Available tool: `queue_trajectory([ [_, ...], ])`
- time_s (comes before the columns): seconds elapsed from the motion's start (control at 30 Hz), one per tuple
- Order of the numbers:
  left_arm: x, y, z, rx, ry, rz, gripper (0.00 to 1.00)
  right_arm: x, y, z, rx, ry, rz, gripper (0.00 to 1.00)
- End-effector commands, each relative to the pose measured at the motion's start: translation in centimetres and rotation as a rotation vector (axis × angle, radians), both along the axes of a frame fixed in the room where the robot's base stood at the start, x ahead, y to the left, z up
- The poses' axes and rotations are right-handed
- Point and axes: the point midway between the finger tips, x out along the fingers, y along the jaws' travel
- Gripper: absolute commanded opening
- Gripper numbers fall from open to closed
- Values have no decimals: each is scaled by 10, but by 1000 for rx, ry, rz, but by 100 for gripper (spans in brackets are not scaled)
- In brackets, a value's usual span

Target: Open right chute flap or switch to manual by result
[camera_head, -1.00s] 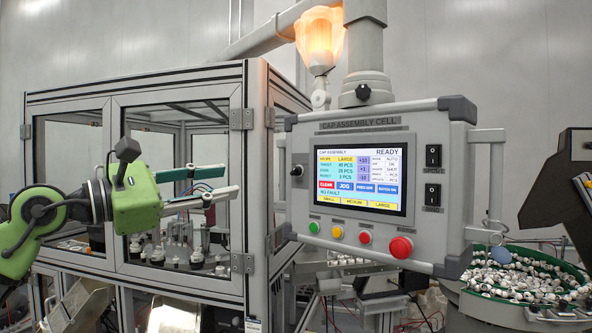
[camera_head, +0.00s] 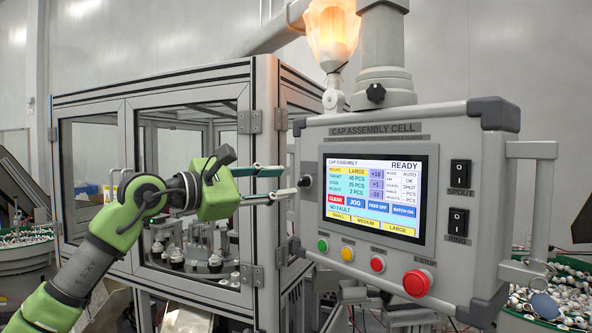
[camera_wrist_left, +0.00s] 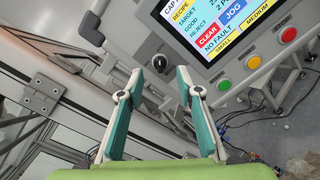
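The control panel (camera_head: 450,215) hangs at the right. Its screen (camera_head: 376,198) shows READY, LARGE, target 40, good 25, reject 2, NO FAULT and a mode line that seems to read AUTO. A small black selector knob (camera_head: 306,181) sits on the panel's left margin. My left gripper (camera_head: 288,181) is open and empty, its fingertips just left of the knob. In the left wrist view the knob (camera_wrist_left: 161,63) shows ahead between the two spread teal fingers (camera_wrist_left: 157,88), apart from them. My right gripper is not in view. I cannot make out a chute flap.
The glazed machine enclosure (camera_head: 190,95) stands behind my left arm. The red stop button (camera_head: 417,283) and smaller coloured buttons line the panel's bottom. SPOUT and RING rocker switches (camera_head: 459,173) are at its right. A green bowl of caps (camera_head: 560,295) is at the right edge.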

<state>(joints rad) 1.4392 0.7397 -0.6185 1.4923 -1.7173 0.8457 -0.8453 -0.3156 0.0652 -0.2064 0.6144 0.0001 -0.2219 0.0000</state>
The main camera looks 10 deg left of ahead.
Motion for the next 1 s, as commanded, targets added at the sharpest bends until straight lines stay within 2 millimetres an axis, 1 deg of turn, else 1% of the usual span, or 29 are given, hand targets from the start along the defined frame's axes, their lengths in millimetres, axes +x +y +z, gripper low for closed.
queue_trajectory([
  [0.03, 9, -7, 5, -1, 3, -1, 33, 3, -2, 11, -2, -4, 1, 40],
  [0.2, 29, -23, 3, -1, 2, -1, 33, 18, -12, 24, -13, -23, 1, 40],
  [0.3, 36, -28, 3, 0, -1, -1, 33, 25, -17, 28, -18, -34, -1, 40],
  [0.43, 40, -31, 1, -1, 0, 1, 33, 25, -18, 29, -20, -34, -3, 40],
  [0.67, 40, -31, 0, 0, -1, 1, 33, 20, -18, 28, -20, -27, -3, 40],
  [0.7, 40, -31, 0, 0, -1, 1, 27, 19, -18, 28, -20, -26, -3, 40],
  [0.77, 40, -31, 0, 0, -1, 1, 12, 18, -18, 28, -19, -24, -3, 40],
  [0.8, 40, -31, 0, 0, -1, 1, 1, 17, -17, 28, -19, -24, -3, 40],
  [0.83, 40, -31, 0, 0, -1, 1, 0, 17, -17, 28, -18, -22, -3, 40],
  [1.0, 40, -31, 0, -1, 0, 1, 0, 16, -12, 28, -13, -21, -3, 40],
])
